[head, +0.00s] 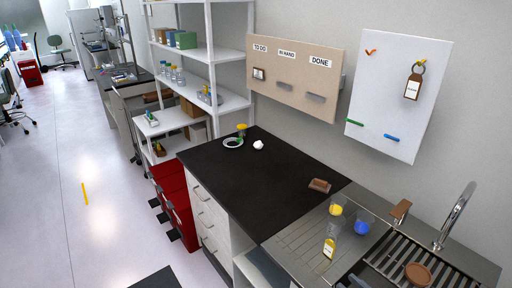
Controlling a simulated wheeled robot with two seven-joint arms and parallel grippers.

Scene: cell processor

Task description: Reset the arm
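Of my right gripper (354,283), only a small dark part seems to show at the bottom edge, below the steel drainboard. Its fingertips are not clear, and I cannot tell whether it is open or shut. I see nothing held in it. My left gripper is not in view.
A tap (459,213) rises at right.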

